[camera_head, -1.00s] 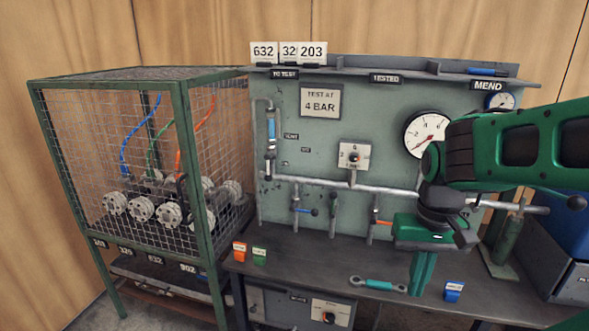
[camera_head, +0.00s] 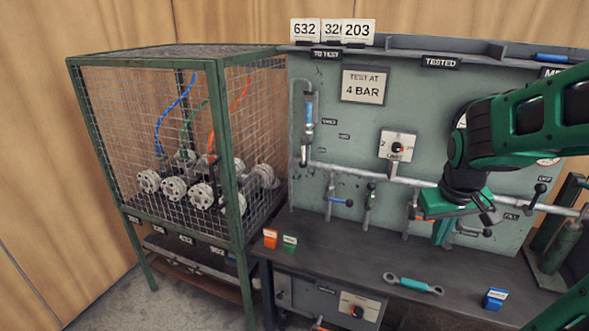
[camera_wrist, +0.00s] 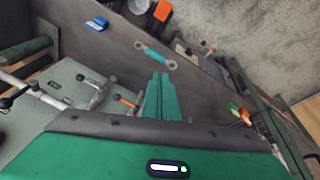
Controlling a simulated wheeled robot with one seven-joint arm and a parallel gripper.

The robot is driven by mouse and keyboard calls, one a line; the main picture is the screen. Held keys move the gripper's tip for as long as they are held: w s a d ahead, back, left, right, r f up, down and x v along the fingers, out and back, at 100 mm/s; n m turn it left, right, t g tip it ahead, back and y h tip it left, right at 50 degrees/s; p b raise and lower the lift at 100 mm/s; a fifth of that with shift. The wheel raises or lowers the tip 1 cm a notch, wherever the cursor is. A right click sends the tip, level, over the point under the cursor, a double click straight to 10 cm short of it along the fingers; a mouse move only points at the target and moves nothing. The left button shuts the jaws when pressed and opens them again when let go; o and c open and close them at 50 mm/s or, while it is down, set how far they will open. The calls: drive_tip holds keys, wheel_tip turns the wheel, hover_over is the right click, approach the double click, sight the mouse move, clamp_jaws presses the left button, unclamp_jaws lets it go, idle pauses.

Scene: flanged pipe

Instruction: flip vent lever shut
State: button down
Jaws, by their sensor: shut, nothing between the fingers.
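Several small levers sit on the pipework of the green panel (camera_head: 365,120). I cannot tell for sure which is the vent lever, as the small labels are blurred. A blue-handled lever (camera_head: 341,201) is at the left, a dark-knobbed lever (camera_head: 370,188) beside it, and an orange-red lever (camera_head: 415,217) just left of my gripper (camera_head: 440,238). A black-knobbed lever (camera_head: 540,189) is at the right. My gripper points down in front of the panel, shut and empty. In the wrist view its teal fingers (camera_wrist: 159,98) are together, with an orange-handled lever (camera_wrist: 125,100) close left, apparently apart.
The bench (camera_head: 345,265) holds a teal-handled wrench (camera_head: 413,284), a blue box (camera_head: 495,298), and orange (camera_head: 270,238) and green (camera_head: 290,242) tags. A mesh cage (camera_head: 165,125) with flanged parts stands left. My arm hides part of the panel and gauge.

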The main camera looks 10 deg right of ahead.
drive_tip(key=w+a+f+n+t, duration=0.2)
drive_tip(key=w+n, duration=0.1)
drive_tip(key=w, duration=0.7)
drive_tip(key=w+a+f+n+t, duration=0.1)
drive_tip(key=w+a+n+t, duration=0.15)
drive_tip(key=w, duration=0.65)
drive_tip(key=w+a+f+n+t, duration=0.1)
drive_tip(key=w+f+n+t, duration=0.2)
drive_tip(key=w, duration=0.7)
drive_tip(key=w+a+n+t, duration=0.3)
drive_tip(key=w+a+t, duration=0.2)
drive_tip(key=a, duration=0.4)
drive_tip(key=w+a+n+t+y, duration=0.1)
drive_tip(key=w+a+n+t, duration=0.3)
drive_tip(key=a, duration=0.5)
drive_tip(key=w+t, duration=0.2)
drive_tip(key=w, duration=0.1)
drive_tip(key=shift+a+f+y, duration=0.3)
drive_tip(key=shift+a+f, duration=0.05)
drive_tip(key=shift+f, duration=0.05)
drive_tip(key=shift+w+t, duration=0.1)
drive_tip(key=shift+t, duration=0.15)
